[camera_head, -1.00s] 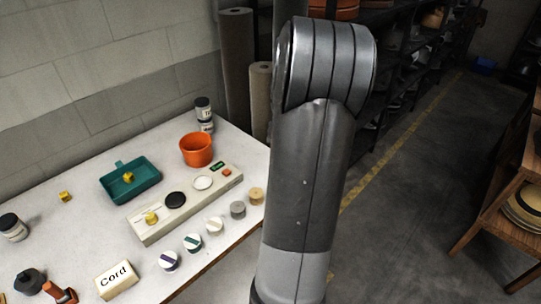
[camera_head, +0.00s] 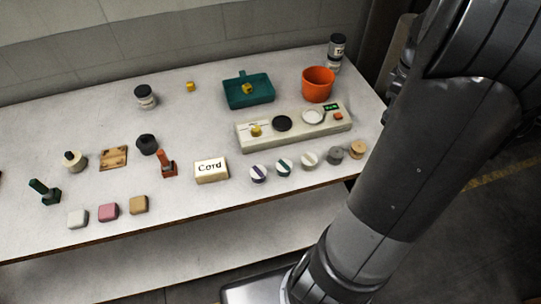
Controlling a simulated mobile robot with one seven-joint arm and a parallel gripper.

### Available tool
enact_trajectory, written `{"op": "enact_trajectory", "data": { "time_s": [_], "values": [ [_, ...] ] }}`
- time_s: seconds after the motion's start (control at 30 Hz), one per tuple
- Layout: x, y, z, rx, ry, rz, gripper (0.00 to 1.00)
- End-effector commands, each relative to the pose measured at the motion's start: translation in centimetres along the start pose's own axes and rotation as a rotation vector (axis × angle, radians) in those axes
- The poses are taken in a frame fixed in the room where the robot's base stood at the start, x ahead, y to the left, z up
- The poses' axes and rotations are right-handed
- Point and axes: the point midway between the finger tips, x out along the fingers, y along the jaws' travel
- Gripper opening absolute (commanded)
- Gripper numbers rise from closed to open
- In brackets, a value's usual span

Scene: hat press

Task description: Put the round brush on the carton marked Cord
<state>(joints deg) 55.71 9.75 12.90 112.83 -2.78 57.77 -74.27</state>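The carton marked Cord (camera_head: 211,171) is a small cream box near the front edge of the table, its label readable and its top bare. I cannot tell for sure which thing is the round brush. A dark round piece with a knob-like top (camera_head: 147,143) stands left of and behind the carton. A cream round piece with a dark top (camera_head: 75,160) stands farther left. Both are small in view. My gripper is out of view; only my arm shows, at the right.
An orange-red upright tool (camera_head: 168,163) stands between the dark piece and the carton. Several round tins, including a purple-striped one (camera_head: 258,174), line up right of it. A long cream device (camera_head: 296,125), teal tray (camera_head: 249,91) and orange pot (camera_head: 318,84) are behind.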

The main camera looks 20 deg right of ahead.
Motion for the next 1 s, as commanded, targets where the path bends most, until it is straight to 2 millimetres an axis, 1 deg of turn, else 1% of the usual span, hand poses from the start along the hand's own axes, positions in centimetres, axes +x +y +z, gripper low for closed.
{"op": "enact_trajectory", "data": {
  "time_s": [0.03,0.2,0.37,0.5,0.57,0.7,0.77,0.9,1.0],
  "values": [
    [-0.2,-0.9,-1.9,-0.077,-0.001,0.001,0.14],
    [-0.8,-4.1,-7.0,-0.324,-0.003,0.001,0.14],
    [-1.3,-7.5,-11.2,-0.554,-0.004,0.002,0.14],
    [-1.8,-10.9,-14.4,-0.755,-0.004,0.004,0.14],
    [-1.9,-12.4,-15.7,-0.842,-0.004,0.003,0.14],
    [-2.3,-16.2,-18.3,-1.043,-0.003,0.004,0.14],
    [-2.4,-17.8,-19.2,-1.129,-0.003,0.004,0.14],
    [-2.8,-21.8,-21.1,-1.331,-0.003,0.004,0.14],
    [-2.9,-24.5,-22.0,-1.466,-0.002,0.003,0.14]
  ]
}}
